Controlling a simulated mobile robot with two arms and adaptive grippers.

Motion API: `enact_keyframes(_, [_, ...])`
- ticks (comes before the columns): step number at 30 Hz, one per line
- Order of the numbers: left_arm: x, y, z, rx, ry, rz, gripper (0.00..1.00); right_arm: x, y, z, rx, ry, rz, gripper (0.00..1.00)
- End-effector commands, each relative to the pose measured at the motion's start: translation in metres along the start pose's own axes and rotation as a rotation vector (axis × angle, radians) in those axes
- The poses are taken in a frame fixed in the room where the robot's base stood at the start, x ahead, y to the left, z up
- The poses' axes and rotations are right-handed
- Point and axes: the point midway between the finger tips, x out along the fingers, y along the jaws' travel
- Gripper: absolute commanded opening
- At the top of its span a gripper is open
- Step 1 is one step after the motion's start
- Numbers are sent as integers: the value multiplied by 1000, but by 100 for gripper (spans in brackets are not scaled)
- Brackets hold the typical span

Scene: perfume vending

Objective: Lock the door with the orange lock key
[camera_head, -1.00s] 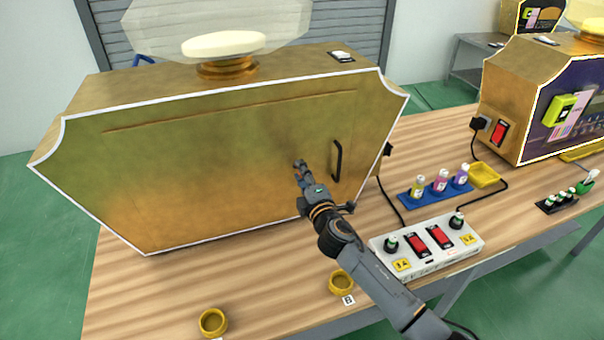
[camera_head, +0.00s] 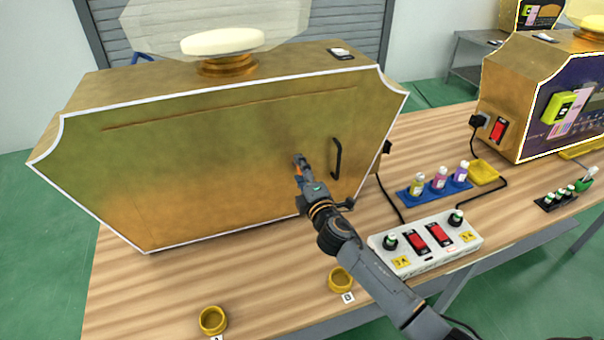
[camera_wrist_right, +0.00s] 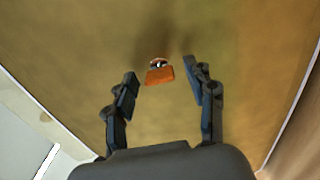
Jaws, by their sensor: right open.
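The gold machine door (camera_head: 220,165) has a white edge and a black handle (camera_head: 337,158) on its right side; it looks closed. In the right wrist view, the orange lock key (camera_wrist_right: 159,75) sticks out of a round metal lock (camera_wrist_right: 158,63) on the gold surface. My right gripper (camera_head: 299,163) is in front of the door, left of the handle. In the wrist view my right gripper (camera_wrist_right: 161,85) is open, with one finger on each side of the key and gaps between. In the head view the gripper mostly hides the key. My left gripper is not in view.
A white switch box (camera_head: 425,245) with red switches, a blue rack of small bottles (camera_head: 436,188) and yellow cups (camera_head: 213,320) stand on the wooden table (camera_head: 150,290). A second gold machine (camera_head: 510,95) is at the right. The table's front left is mostly clear.

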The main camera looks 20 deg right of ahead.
Motion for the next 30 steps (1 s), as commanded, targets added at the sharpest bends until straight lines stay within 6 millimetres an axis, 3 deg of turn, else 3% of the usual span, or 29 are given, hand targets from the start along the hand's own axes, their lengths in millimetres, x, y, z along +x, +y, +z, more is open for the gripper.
enact_keyframes(5, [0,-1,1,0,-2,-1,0,-12,-1,0,0,0,-1,55])
enact_keyframes(18, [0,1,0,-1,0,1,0,-99,-2,0,0,0,-3,55])
enact_keyframes(24, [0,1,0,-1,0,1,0,-117,-1,0,0,0,-1,55])
enact_keyframes(30, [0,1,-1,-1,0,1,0,-120,0,0,-1,0,0,55])
